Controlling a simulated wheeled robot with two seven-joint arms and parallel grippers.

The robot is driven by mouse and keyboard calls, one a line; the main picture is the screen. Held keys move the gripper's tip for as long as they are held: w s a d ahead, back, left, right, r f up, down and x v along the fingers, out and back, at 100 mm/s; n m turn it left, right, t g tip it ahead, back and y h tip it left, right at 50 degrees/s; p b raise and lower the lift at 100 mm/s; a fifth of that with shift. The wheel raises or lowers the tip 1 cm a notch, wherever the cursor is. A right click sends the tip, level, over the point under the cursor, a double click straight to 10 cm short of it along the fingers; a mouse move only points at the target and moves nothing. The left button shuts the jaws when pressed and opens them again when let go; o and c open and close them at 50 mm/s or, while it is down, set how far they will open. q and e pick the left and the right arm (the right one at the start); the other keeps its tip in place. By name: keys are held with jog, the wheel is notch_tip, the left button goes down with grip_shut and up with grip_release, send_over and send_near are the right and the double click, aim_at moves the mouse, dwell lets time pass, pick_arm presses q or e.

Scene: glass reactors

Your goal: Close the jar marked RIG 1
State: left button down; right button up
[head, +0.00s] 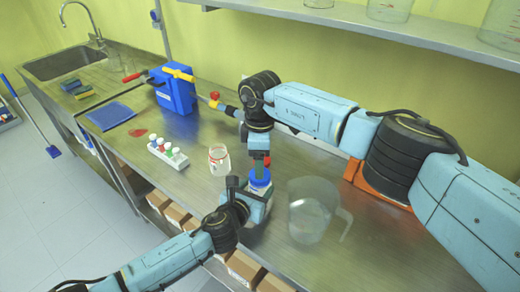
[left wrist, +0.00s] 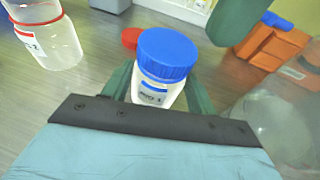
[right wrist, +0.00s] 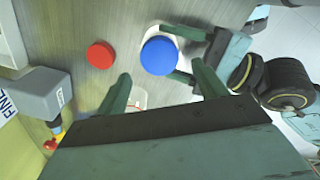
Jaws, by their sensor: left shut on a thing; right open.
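A clear jar with a blue lid (left wrist: 167,55) on top stands upright, its label (left wrist: 152,97) small but seeming to end in 1. My left gripper (left wrist: 160,88) is shut around the jar's body, below the lid. The blue lid also shows in the head view (head: 260,177) and the right wrist view (right wrist: 159,56). I cannot tell how tightly it sits. My right gripper (right wrist: 162,72) is open above the lid, fingers pointing down, apart from it as far as I can see. A second jar (head: 219,160) with a red neck ring stands open to the left. A red lid (right wrist: 100,55) lies on the bench.
A large clear beaker (head: 312,215) stands close on the right. A white rack with capped vials (head: 167,153) stands left, near a blue box (head: 175,90) with a yellow-handled valve. An orange block (left wrist: 272,43) is behind. A shelf (head: 400,30) with glassware hangs above.

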jog(key=n, duration=0.4)
jog(key=shift+r, duration=0.15)
jog(key=n, duration=0.5)
jog(key=shift+a+r+n, duration=0.1)
jog(key=shift+r+n, duration=0.05)
jog(key=shift+n, duration=0.15)
jog(key=n, duration=0.5)
jog(key=shift+r+n, duration=0.2)
jog(key=shift+n, duration=0.1)
jog(key=n, duration=0.5)
jog(key=shift+r+n, duration=0.15)
jog(key=shift+n, duration=0.15)
jog(key=n, duration=0.5)
jog(key=shift+r+n, duration=0.2)
jog(key=shift+n, duration=0.1)
jog(key=n, duration=0.5)
jog(key=shift+r+n, duration=0.2)
jog(key=shift+n, duration=0.1)
jog(key=n, duration=0.5)
jog(key=shift+r+n, duration=0.2)
jog(key=shift+n, duration=0.1)
jog(key=n, duration=0.5)
jog(key=shift+r, duration=0.15)
